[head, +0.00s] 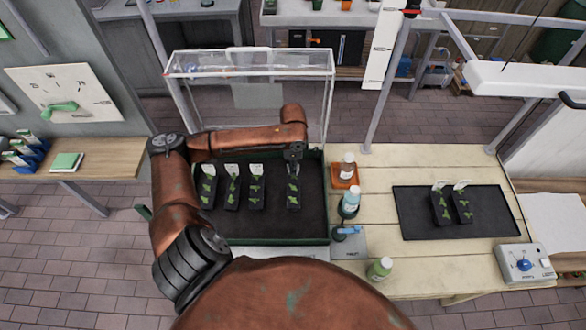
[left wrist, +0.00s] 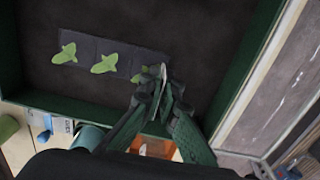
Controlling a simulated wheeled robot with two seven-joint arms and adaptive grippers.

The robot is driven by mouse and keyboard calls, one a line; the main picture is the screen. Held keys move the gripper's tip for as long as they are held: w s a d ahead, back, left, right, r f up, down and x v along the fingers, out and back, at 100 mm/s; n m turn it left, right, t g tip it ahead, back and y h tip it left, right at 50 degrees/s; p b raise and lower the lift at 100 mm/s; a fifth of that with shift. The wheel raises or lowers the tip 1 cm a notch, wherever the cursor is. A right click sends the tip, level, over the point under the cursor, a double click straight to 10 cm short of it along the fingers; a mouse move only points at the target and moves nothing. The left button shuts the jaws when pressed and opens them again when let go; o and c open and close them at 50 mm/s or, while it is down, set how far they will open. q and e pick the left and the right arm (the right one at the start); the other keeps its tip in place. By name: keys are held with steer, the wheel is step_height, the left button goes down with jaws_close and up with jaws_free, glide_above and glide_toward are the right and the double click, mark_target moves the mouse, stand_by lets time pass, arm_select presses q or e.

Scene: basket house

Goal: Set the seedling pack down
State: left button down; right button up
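A seedling pack (head: 294,195), a dark narrow strip with green leaves, is in the dark green-rimmed tray (head: 275,238), right of the other packs. My left gripper (head: 294,155) is at its far end from above. In the left wrist view the fingers (left wrist: 161,92) are close together around the thin pale label at the end of the pack (left wrist: 90,50). The pack appears to be at the tray floor; whether it touches is unclear. The fingers hide its labelled end. My right gripper is not in view.
Several other labelled packs (head: 231,190) stand in a row at the tray's left. A clear-walled cover (head: 250,65) rises behind. Bottles (head: 349,203) stand close to the tray's right side. A black mat (head: 410,225) with two packs lies farther right. Tray floor is free between the packs.

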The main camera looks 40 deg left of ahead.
arm_select(q)
steer(key=c, duration=2.6)
jaws_free()
steer(key=shift+f, duration=0.1)
steer(key=shift+c, duration=0.2)
steer(key=o, duration=0.5)
step_height(320, 180, up, 12)
steer(key=shift+w+r+p, duration=0.1)
steer(key=shift+r+p, duration=0.05)
steer(key=shift+p, duration=0.3)
